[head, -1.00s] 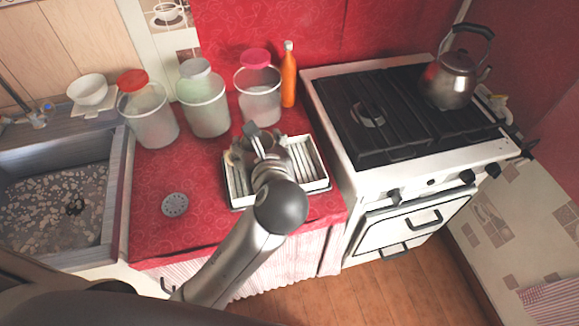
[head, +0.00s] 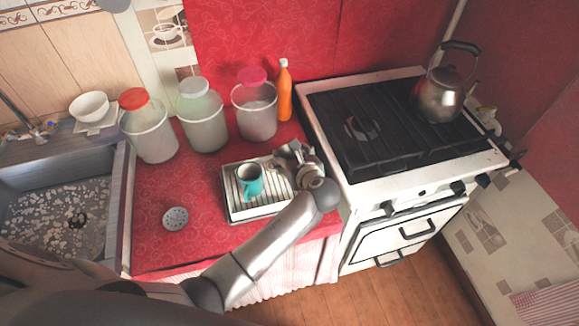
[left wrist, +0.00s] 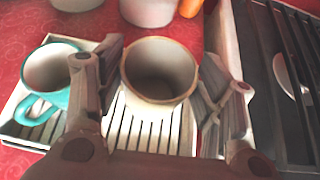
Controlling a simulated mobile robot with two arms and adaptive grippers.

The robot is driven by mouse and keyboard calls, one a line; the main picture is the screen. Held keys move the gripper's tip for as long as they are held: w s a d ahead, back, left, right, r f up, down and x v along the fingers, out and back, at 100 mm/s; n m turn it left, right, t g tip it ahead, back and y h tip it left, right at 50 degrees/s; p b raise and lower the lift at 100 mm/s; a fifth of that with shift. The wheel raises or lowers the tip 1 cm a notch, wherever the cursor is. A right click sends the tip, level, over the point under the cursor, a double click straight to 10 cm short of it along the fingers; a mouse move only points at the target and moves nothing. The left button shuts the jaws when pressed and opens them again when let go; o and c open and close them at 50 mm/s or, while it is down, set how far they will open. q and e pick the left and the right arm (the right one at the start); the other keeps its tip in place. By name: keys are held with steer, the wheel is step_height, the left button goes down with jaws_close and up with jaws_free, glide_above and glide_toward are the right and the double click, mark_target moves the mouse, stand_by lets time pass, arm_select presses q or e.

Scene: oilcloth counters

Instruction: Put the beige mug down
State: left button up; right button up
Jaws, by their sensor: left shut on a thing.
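The beige mug (left wrist: 160,72) shows in the left wrist view, its open mouth facing the camera, between the fingers of my left gripper (left wrist: 168,80). The gripper is shut on it. The mug overlaps the right part of the white slatted dish tray (left wrist: 150,130); I cannot tell whether it touches the slats. In the head view my left gripper (head: 290,160) is over the right end of the tray (head: 262,212) and largely hides the mug. A teal mug (head: 249,181) stands in the tray, left of the gripper; it also shows in the left wrist view (left wrist: 50,72). My right gripper is not in view.
Behind the tray stand several jars, the nearest a pink-lidded jar (head: 256,115), and an orange bottle (head: 285,92). The stove (head: 340,150) with a kettle (head: 440,97) is close on the right. The red counter (head: 190,245) has free room left of the tray, around a drain strainer (head: 176,218).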

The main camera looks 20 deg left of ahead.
arm_select(q)
steer(key=shift+f, duration=2)
steer(key=o, duration=1.3)
steer(key=shift+f, duration=0.15)
steer(key=o, duration=0.4)
steer(key=shift+c, duration=0.2)
steer(key=v, duration=1.2)
steer(key=shift+b, duration=0.35)
